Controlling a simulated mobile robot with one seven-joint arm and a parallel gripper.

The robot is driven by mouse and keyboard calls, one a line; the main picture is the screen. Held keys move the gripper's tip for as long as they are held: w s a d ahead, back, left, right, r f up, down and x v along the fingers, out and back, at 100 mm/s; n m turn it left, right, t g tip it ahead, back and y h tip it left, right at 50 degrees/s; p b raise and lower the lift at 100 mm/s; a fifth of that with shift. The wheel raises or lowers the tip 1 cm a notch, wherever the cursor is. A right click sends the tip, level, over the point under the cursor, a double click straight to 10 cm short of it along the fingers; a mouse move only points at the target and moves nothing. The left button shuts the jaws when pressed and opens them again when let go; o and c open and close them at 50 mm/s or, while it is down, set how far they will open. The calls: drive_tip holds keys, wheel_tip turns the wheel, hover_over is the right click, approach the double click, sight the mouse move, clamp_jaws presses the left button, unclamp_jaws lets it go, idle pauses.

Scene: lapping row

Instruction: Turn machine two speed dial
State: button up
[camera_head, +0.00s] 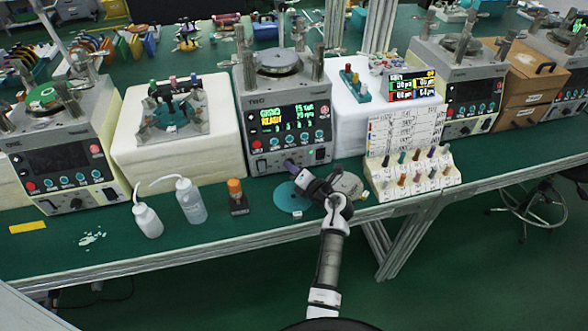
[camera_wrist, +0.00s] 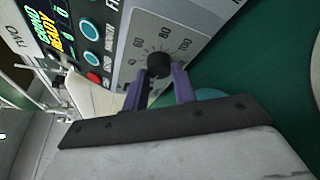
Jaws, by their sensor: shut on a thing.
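Machine two (camera_head: 285,115) is a grey box labelled TWO with a lit screen and buttons, in the middle of the bench in the head view. Its speed dial (camera_wrist: 158,63) is a black round knob on a pale scale plate (camera_wrist: 143,40) with numbers around it, low on the front panel in the wrist view. My gripper (camera_wrist: 160,75) has purple fingers, one on each side of the knob, shut on it. In the head view my gripper (camera_head: 291,165) is at the lower front of machine two, and the dial is hidden behind it.
Two white bottles (camera_head: 190,201) and an orange-capped bottle (camera_head: 236,195) stand on the bench to the left. A teal disc (camera_head: 291,198) lies below my gripper. A rack of coloured pegs (camera_head: 413,178) stands to the right. Machine one (camera_head: 62,150) is at the far left.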

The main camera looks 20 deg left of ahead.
drive_tip(key=shift+m, duration=0.3)
idle(0.4)
drive_tip(key=o, duration=1)
drive_tip(key=shift+d, duration=0.1)
drive_tip(key=b+v, duration=0.1)
drive_tip(key=v, duration=0.5)
drive_tip(key=b+v, duration=0.2)
drive_tip(key=v, duration=0.4)
drive_tip(key=shift+s+d+f, duration=0.1)
drive_tip(key=shift+s+f, duration=0.05)
drive_tip(key=shift+f, duration=0.05)
drive_tip(key=shift+s+d+r, duration=0.2)
drive_tip(key=shift+s+d, duration=0.2)
drive_tip(key=shift+d, duration=0.15)
